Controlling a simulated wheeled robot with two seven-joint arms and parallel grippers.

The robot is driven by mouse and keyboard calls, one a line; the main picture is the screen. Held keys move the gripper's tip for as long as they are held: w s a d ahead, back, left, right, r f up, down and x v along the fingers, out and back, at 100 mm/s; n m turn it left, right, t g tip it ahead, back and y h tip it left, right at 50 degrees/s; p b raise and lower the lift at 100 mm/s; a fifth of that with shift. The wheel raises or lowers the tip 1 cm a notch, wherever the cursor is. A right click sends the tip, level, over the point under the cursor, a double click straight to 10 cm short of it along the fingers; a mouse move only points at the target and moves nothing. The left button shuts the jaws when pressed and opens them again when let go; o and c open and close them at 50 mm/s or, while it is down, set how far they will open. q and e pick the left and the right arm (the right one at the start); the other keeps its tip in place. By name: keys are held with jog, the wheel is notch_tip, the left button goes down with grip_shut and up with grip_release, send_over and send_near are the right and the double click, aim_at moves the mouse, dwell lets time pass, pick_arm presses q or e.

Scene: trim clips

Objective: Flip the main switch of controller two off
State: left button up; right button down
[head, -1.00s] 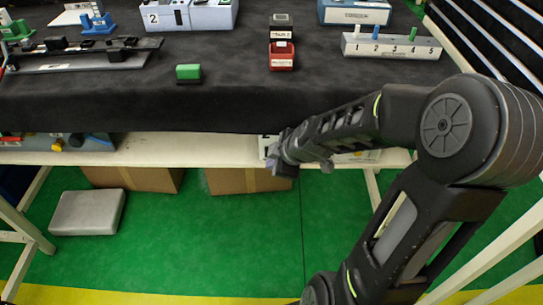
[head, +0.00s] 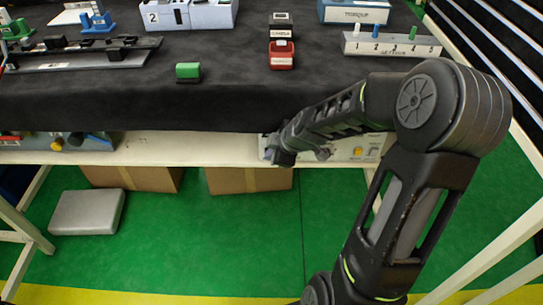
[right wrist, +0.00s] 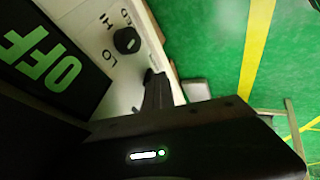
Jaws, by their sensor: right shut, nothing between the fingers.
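The pale controller (head: 345,155) on the shelf under the table front is mostly hidden behind my right arm. I cannot make out the main switch. My right gripper (head: 283,152) is shut and empty, in front of the controller's left end. Its dark finger (right wrist: 157,92) is close to the panel; contact cannot be told. My left gripper is not in view.
Another controller (head: 75,143) with coloured knobs sits on the shelf (head: 170,150) at left. The dark-covered tabletop (head: 130,100) overhangs the shelf and holds bins, clips and a labelled rack (head: 390,46). Cardboard boxes (head: 248,180) stand below.

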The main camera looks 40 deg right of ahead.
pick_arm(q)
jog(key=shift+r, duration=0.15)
pick_arm(e)
jog(key=shift+w+d+r, duration=0.1)
jog(key=shift+r, duration=0.1)
pick_arm(q)
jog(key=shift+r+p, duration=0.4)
jog(key=shift+p, duration=0.05)
pick_arm(e)
jog(key=shift+r, duration=0.7)
